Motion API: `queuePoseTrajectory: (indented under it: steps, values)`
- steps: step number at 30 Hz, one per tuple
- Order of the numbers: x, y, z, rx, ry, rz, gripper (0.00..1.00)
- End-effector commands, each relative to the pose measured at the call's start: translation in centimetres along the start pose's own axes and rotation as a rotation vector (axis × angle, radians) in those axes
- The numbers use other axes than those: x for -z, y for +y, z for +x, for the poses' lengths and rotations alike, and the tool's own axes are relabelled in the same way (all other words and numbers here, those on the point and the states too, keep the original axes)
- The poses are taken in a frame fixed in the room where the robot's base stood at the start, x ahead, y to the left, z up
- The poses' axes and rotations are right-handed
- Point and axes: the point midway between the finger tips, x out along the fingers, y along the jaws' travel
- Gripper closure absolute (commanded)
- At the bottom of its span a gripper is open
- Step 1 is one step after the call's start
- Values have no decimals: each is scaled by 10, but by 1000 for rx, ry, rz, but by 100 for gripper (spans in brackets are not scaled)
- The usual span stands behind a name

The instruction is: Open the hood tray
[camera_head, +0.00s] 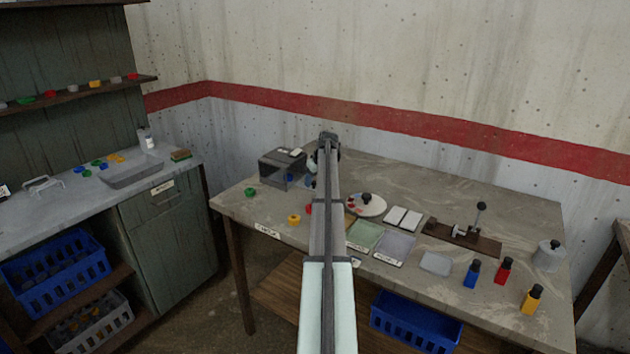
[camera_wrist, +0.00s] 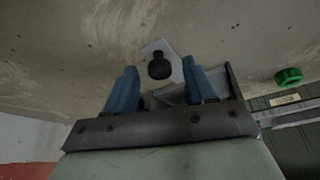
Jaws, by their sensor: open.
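The grey box-shaped hood (camera_head: 283,168) stands at the back left of the workbench in the head view. No tray can be made out clearly in it there. My gripper (camera_head: 328,148) is near the hood's right side, mostly hidden behind my arm. In the wrist view my gripper (camera_wrist: 163,88) is open, with two blue fingers apart. A black knob (camera_wrist: 160,64) on a pale plate shows between and beyond the fingertips, apart from them. I cannot tell whether it belongs to the hood tray. Part of a grey box (camera_wrist: 236,84), apparently the hood, shows behind the right finger.
The back right is clear.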

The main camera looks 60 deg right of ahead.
Motion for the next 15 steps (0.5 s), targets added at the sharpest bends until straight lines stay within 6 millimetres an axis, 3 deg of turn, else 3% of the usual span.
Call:
queuePoseTrajectory:
  steps: [7,15]
  values:
    - [0,0,0,0,0,0,45]
    - [0,0,0,0,0,0,70]
